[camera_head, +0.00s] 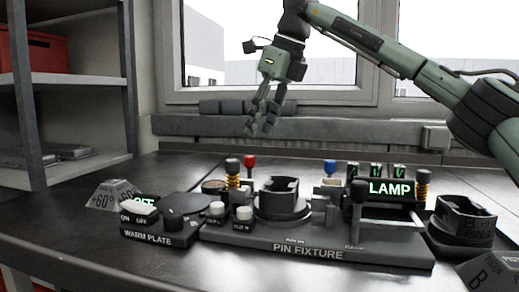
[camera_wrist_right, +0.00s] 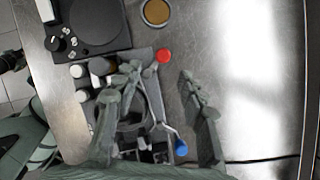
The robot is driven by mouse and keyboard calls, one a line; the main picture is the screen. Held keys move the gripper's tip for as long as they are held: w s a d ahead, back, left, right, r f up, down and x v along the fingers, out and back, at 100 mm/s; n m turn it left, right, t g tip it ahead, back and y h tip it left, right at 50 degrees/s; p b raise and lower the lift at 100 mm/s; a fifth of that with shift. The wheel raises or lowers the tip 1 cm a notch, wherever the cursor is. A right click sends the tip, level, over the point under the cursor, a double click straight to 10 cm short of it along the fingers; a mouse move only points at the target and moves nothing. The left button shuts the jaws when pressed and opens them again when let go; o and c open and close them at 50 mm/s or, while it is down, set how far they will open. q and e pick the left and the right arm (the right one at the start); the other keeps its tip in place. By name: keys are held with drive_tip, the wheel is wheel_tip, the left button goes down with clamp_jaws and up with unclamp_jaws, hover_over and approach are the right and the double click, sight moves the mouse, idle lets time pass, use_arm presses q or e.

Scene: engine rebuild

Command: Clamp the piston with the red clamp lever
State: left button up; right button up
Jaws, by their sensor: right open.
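The pin fixture (camera_head: 308,251) lies on the dark bench. A dark, hollow, cup-like part, apparently the piston (camera_head: 280,191), sits in its round seat. The red clamp lever's knob (camera_head: 249,160) stands behind and left of the piston; it also shows in the right wrist view (camera_wrist_right: 163,56). A blue-knobbed lever (camera_head: 330,167) stands to the right, and its knob is low in the wrist view (camera_wrist_right: 180,148). My right gripper (camera_head: 262,131) is open and empty above the fixture. My left gripper is out of view.
A warm plate (camera_head: 147,238) adjoins the fixture on the left. A lit LAMP panel (camera_head: 390,188) and yellow-spring posts (camera_head: 423,184) stand close by. Another dark cup-like part marked B (camera_head: 464,217) sits at the right. A window ledge (camera_head: 300,126) runs behind; the front bench is mostly clear.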

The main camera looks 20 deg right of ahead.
sight(252, 157)
drive_tip(key=x, duration=0.7)
drive_tip(key=shift+w+f+b, duration=0.25)
drive_tip(key=shift+w+b, duration=0.05)
drive_tip(key=shift+w, duration=0.05)
drive_tip(key=shift+c, duration=0.2)
clamp_jaws()
